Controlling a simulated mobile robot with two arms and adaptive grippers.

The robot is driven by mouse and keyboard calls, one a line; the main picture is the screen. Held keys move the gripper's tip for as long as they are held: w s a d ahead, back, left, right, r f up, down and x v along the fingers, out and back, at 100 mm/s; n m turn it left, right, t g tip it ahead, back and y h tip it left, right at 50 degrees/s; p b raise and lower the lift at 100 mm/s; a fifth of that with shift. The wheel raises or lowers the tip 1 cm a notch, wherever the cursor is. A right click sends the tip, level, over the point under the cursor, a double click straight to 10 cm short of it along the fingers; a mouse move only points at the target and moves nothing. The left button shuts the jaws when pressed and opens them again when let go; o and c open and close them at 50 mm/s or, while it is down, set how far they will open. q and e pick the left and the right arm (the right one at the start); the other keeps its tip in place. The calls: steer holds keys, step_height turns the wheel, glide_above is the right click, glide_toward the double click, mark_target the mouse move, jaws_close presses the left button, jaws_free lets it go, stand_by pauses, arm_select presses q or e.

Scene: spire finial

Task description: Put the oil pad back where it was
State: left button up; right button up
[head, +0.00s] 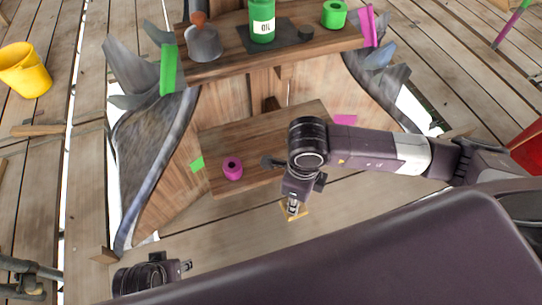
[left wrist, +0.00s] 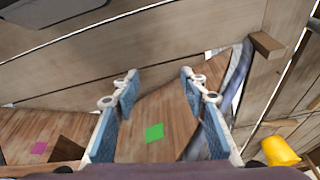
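A green bottle labelled OIL (head: 262,22) stands on a dark flat pad (head: 285,32) on the upper wooden shelf in the head view. My right gripper (head: 293,209) points down in front of the lower shelf. A small tan, angular piece (head: 298,215) shows at its fingertips; whether it is gripped or lies behind them is unclear. My left gripper (head: 187,265) is low at the left, away from the shelves. In the left wrist view its fingers (left wrist: 157,90) are spread wide with nothing between them.
The upper shelf (head: 225,65) also holds a grey cone-shaped can (head: 203,43), a small dark cylinder (head: 306,33) and a green spool (head: 334,14). A magenta spool (head: 232,168) stands on the lower shelf (head: 215,142). A yellow bucket (head: 25,70) stands far left.

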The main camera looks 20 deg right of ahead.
steer(key=w, duration=0.3)
steer(key=shift+a+m, duration=0.1)
steer(key=shift+m, duration=0.3)
steer(key=w, duration=0.4)
steer(key=w+b, duration=0.1)
steer(key=w, duration=0.9)
steer(key=shift+w+a, duration=0.25)
step_height(320, 180, down, 3)
steer(key=shift+r+b, duration=0.15)
steer(key=shift+b, duration=0.35)
arm_select(q)
steer(key=v, duration=0.7)
steer(key=shift+w+a+r, duration=0.2)
steer(key=shift+a+r, duration=0.05)
arm_select(e)
steer(key=shift+w+f, duration=0.1)
steer(key=shift+f, duration=0.3)
steer(key=shift+f, duration=0.1)
arm_select(q)
steer(key=shift+s+r, duration=0.1)
steer(key=shift+r, duration=0.15)
arm_select(e)
steer(key=o, duration=1)
arm_select(q)
steer(key=shift+r, duration=0.1)
